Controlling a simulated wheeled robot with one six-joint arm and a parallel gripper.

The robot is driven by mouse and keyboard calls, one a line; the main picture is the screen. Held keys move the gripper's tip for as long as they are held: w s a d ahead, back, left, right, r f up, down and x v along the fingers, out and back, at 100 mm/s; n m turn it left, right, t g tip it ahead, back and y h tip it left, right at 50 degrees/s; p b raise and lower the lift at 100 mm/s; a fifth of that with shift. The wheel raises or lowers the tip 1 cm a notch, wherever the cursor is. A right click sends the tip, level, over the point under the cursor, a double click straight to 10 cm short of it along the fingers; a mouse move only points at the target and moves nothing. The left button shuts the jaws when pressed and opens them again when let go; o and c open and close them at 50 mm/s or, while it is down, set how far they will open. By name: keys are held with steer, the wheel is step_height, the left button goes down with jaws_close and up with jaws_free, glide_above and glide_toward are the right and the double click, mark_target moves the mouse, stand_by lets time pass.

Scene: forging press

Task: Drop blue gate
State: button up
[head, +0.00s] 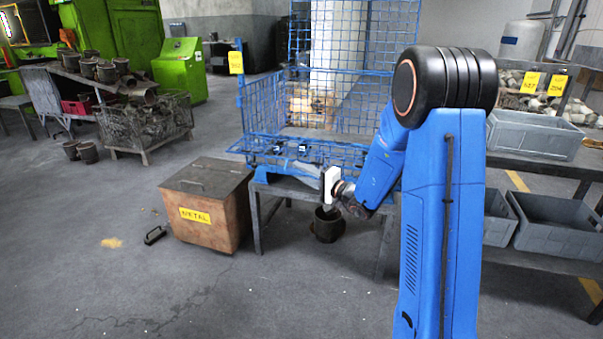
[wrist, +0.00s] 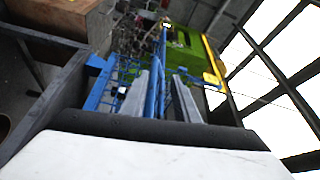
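The blue wire-mesh cage (head: 306,118) stands on a grey metal table. A blue mesh panel, which looks like the gate (head: 318,153), juts out low at its front, close to level. My gripper (head: 328,206) is at the front edge of this panel, partly hidden by its white part and my wrist. In the wrist view my gripper (wrist: 166,80) shows two grey fingers apart. A blue bar (wrist: 159,75) lines up between them; I cannot tell whether it is in the gap or beyond it. Blue mesh (wrist: 103,82) shows left of the fingers.
A brown metal box (head: 207,205) with a yellow label stands left of the table (head: 258,215). A dark pot (head: 328,226) is under the table. Grey bins (head: 550,222) and a shelf are at the right. A wire basket (head: 145,125) is at the left. The front floor is clear.

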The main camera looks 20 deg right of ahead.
steer(key=v, duration=1.7)
steer(key=shift+s, duration=0.15)
